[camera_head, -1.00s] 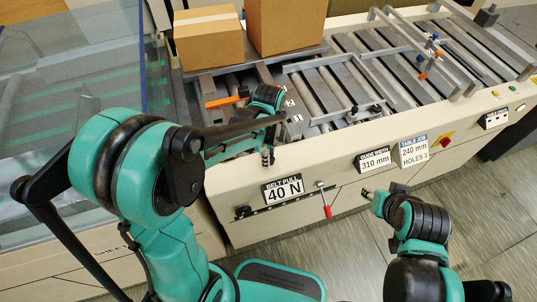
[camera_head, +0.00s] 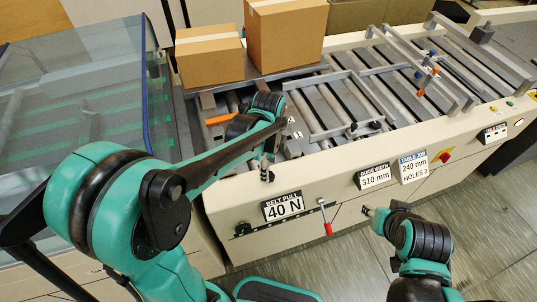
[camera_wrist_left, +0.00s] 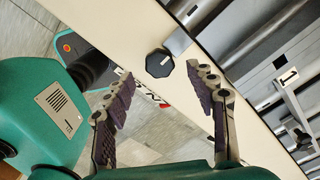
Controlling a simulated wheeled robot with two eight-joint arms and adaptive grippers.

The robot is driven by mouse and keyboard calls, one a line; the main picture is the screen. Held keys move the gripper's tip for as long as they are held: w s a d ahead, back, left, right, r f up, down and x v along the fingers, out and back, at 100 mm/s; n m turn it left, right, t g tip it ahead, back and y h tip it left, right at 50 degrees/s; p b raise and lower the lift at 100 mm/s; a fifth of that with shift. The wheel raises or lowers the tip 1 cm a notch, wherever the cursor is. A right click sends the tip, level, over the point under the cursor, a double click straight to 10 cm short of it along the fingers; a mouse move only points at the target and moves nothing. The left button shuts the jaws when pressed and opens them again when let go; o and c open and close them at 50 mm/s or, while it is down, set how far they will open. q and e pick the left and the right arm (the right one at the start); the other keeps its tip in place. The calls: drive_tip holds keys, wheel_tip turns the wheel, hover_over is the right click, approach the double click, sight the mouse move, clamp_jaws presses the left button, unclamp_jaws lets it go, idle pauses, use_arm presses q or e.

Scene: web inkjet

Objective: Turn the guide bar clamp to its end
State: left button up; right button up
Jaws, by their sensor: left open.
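A black eight-sided knob (camera_wrist_left: 160,63), which looks like the guide bar clamp, sits on a grey metal bar at the cream machine edge in the left wrist view. My left gripper (camera_wrist_left: 166,98) is open, its two dark ridged fingers apart, with the knob between and just beyond the fingertips. No contact shows. In the head view my left gripper (camera_head: 267,170) points down at the machine's front edge, above the belt pull label; the knob cannot be made out there. My right gripper (camera_head: 368,210) is in front of the machine panel, away from the knob; its fingers are too small to judge.
Two cardboard boxes (camera_head: 209,60) stand on the machine at the back. Rollers and guide bars (camera_head: 330,105) lie right of my left gripper. A red-tipped lever (camera_head: 327,222) sticks out of the front panel. A glass cover (camera_head: 80,85) is at left.

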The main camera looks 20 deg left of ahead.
use_arm(q)
wheel_tip(320, 180, up, 9)
drive_tip(key=shift+f, duration=0.15)
drive_tip(key=shift+s, duration=0.1)
idle(0.4)
drive_tip(key=s+a+f+n+t, duration=0.1)
drive_tip(key=s+a+n+t, duration=0.1)
drive_tip(key=s+n, duration=0.3)
drive_tip(key=s+a+f+n+t, duration=0.1)
drive_tip(key=s+n+t, duration=0.4)
drive_tip(key=n, duration=0.8)
drive_tip(key=shift+s+a+b, duration=0.25)
drive_tip(key=shift+a+b, duration=0.1)
drive_tip(key=shift+a, duration=0.4)
drive_tip(key=shift+f, duration=0.15)
